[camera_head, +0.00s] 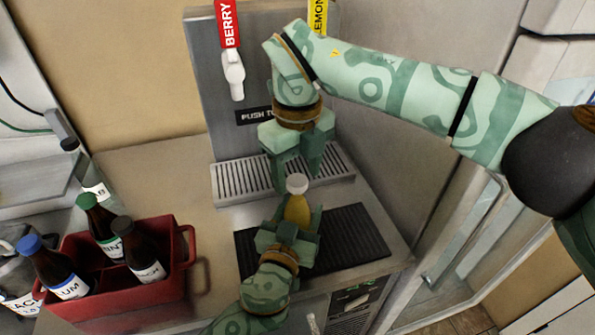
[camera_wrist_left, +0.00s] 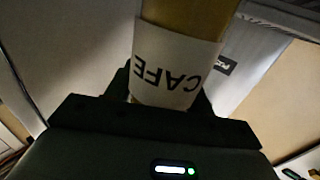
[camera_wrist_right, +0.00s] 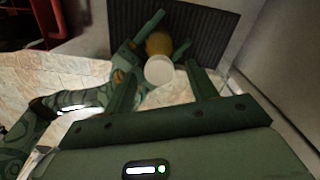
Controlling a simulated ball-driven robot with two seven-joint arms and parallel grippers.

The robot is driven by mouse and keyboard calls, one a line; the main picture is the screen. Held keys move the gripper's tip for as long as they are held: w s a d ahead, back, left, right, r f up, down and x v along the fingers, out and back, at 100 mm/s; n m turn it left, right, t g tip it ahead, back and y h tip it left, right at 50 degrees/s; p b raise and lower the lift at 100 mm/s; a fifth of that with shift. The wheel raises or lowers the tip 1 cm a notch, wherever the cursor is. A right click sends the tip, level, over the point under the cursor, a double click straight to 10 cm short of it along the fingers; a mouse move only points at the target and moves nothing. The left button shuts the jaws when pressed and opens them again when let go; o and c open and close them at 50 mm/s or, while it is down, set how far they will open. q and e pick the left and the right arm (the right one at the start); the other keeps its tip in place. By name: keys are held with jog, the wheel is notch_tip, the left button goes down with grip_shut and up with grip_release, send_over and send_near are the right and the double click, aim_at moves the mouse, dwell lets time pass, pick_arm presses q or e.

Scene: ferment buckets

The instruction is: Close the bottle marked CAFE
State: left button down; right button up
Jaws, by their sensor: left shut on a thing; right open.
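The CAFE bottle (camera_head: 297,210) is yellow with a white top (camera_head: 297,183) and stands upright over the black mat. Its white label reading CAFE shows upside down in the left wrist view (camera_wrist_left: 175,68). My left gripper (camera_head: 290,228) is shut around the bottle's body from the front. My right gripper (camera_head: 296,172) points down just above the bottle, open and empty. In the right wrist view the round white top (camera_wrist_right: 159,70) lies between and beyond its open fingers. I cannot tell whether the top is a loosely set or fastened cap.
A dispenser (camera_head: 200,75) with BERRY (camera_head: 228,24) and LEMON (camera_head: 319,18) taps and a drip grate (camera_head: 255,180) stands behind. A red crate (camera_head: 130,295) with several dark capped bottles is at left. The black mat (camera_head: 355,240) has free room on the right. A wall borders the right.

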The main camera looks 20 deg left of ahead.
pick_arm(q)
jog(key=shift+c, duration=2.3)
grip_release()
pick_arm(e)
notch_tip(320, 180, up, 11)
jog(key=shift+r, duration=0.15)
